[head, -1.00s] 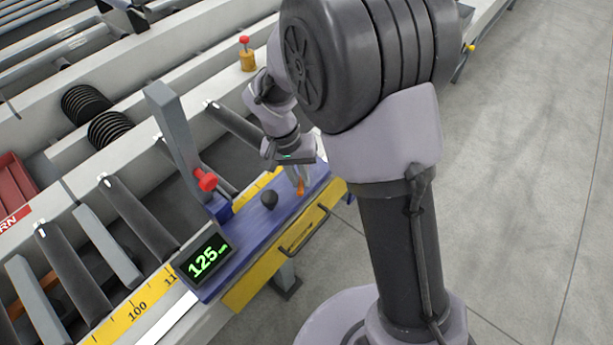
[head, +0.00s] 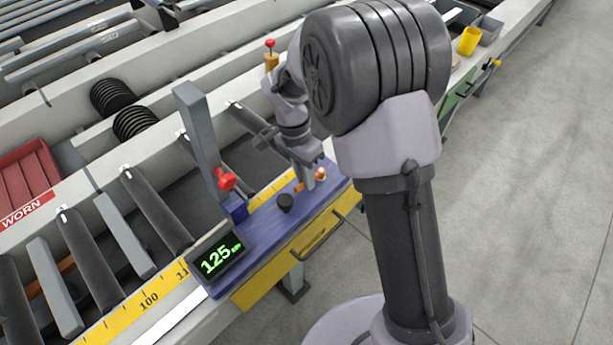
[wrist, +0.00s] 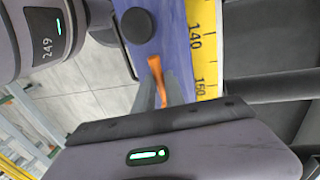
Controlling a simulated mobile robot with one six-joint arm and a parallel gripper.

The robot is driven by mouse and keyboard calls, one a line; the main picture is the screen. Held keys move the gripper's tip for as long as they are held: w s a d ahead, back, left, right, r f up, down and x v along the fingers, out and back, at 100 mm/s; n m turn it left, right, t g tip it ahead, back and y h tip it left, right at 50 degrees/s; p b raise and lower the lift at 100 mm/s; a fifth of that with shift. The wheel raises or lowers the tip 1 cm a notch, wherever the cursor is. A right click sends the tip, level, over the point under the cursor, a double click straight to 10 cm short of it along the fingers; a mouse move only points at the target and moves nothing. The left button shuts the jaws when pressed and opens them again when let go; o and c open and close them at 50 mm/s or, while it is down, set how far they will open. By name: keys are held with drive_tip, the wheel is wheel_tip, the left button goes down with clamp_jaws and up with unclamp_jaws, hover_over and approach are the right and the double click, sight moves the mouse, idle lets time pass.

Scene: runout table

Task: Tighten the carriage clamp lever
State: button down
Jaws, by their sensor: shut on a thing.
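The orange clamp lever (head: 320,174) sits on the blue carriage (head: 262,238), near its far right end. My gripper (head: 309,179) reaches down over it and is shut on the lever. In the wrist view the lever (wrist: 154,66) runs between the two grey fingers (wrist: 158,90), its near part partly hidden by them. A round black knob (head: 285,203) stands on the carriage beside the lever, and it also shows in the wrist view (wrist: 137,25). The carriage display (head: 217,257) reads 125 in green.
A grey upright post (head: 197,130) with a red knob (head: 227,181) rises from the carriage's back edge. A yellow scale (head: 150,299) runs along the table. A black handle (head: 318,239) is on the yellow front. Grey rollers lie behind; the floor at right is clear.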

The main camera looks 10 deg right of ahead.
drive_tip(key=shift+w, duration=0.15)
drive_tip(key=c, duration=1.4)
unclamp_jaws()
drive_tip(key=shift+a, duration=0.15)
wheel_tip(320, 180, up, 17)
drive_tip(key=w+a+p, duration=0.2)
drive_tip(key=p, duration=0.5)
drive_tip(key=shift+w, duration=0.3)
drive_tip(key=shift+r, duration=0.1)
